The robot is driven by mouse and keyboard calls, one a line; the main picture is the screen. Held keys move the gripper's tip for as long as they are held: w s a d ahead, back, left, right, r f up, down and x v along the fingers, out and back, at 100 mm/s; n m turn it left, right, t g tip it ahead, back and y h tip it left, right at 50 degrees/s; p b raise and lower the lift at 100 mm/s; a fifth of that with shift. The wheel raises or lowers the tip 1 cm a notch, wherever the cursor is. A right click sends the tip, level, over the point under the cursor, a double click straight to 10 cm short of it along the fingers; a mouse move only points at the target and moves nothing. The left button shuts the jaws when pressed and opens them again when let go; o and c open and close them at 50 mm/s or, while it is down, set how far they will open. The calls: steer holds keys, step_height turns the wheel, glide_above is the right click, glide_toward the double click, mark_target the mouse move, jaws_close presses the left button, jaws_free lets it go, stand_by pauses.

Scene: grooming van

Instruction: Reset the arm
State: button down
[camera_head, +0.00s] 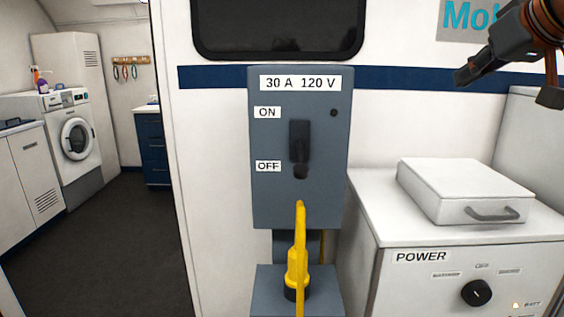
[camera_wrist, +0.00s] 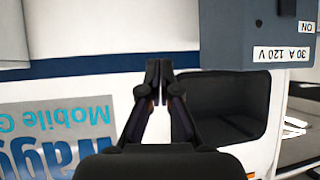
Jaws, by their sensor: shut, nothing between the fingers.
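My gripper (camera_head: 466,76) is at the upper right in the head view, in front of the white van wall and clear of everything. In the wrist view its two dark fingers (camera_wrist: 159,68) are together and hold nothing. The wrist picture is upside down, with the van's lettering inverted. Part of my arm is cut off by the right edge of the head view.
A grey 30 A 120 V switch box (camera_head: 264,205) has a black lever (camera_head: 299,145) and a yellow plug (camera_head: 298,262) below. A white POWER cabinet (camera_head: 410,285) with a lidded white box (camera_head: 455,180) stands right. A doorway opens left onto a washing machine (camera_head: 70,115).

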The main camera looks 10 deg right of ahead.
steer(key=s+a+f+g, duration=0.1)
steer(key=a+f+g, duration=0.1)
steer(key=a+f, duration=0.5)
steer(key=s+a+f+n+g, duration=0.1)
steer(key=a+f+g, duration=0.2)
steer(key=f, duration=0.8)
steer(key=s+a+f+g, duration=0.1)
steer(key=a+f+g, duration=0.1)
steer(key=a+f, duration=0.55)
steer(key=s+f+m+g, duration=0.1)
steer(key=s+f+g, duration=0.6)
steer(key=s+f, duration=1.6)
steer(key=s+a+p+v, duration=0.1)
steer(key=s+p+v, duration=0.1)
steer(key=p+v, duration=1.6)
steer(key=shift+a+r+t+h, duration=0.3)
steer(key=shift+r+t, duration=0.05)
steer(key=shift+t, duration=0.05)
